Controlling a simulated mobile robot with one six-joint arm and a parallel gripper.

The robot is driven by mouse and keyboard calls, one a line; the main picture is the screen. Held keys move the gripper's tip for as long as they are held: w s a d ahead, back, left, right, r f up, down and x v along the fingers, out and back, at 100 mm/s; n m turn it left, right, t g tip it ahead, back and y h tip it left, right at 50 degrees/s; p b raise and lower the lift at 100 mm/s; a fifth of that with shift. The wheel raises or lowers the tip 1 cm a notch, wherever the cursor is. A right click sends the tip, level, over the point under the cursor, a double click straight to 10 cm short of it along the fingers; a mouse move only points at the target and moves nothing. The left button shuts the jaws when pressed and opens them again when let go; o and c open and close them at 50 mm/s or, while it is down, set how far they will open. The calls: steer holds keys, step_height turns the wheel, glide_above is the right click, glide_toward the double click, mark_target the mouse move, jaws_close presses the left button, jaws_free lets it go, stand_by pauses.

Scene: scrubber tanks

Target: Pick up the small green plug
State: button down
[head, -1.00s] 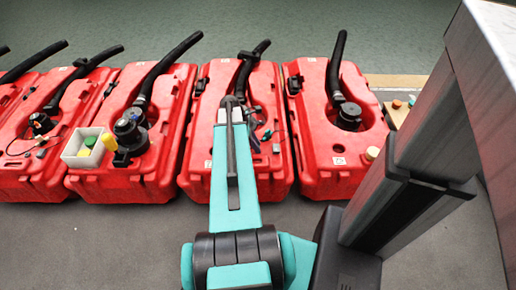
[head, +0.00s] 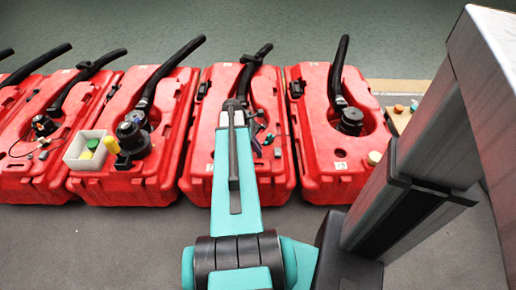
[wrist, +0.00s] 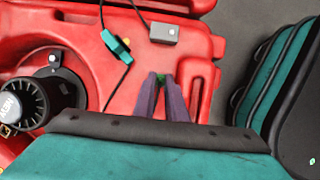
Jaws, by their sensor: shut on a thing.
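My gripper (wrist: 161,78) has its two purple fingers closed together over the red tank in the wrist view. A small bit of green, the small green plug (wrist: 160,74), shows between the fingertips; the fingers hide most of it. In the head view my gripper (head: 255,131) is small, just right of my arm, over the middle red tank. The plug cannot be made out there. I cannot tell whether the plug is clear of the tank surface.
A teal connector (wrist: 117,46) on a black cable and a grey box (wrist: 163,32) lie on the tank near my fingers. A black cap (wrist: 60,88) is at the left. A white bin (head: 72,158) with green and yellow pieces sits on the tank to the left.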

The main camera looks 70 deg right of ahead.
steer(key=shift+r, duration=0.5)
step_height(320, 180, up, 2)
steer(key=shift+r+p, duration=0.1)
steer(key=shift+p, duration=0.45)
steer(key=s+a, duration=0.1)
steer(key=a, duration=0.1)
steer(key=s+a, duration=0.1)
steer(key=a, duration=0.2)
steer(key=s+a+r+p, duration=0.1)
steer(key=a, duration=0.1)
steer(key=shift+a, duration=0.35)
steer(key=shift+s+a+r+p, duration=0.15)
steer(key=shift+a+r+p, duration=0.1)
steer(key=shift+p, duration=0.5)
steer(key=s+a+p, duration=0.2)
steer(key=a+p, duration=0.4)
steer(key=p, duration=0.7)
steer(key=shift+s+a, duration=0.15)
steer(key=shift+s, duration=0.15)
steer(key=shift+w, duration=0.1)
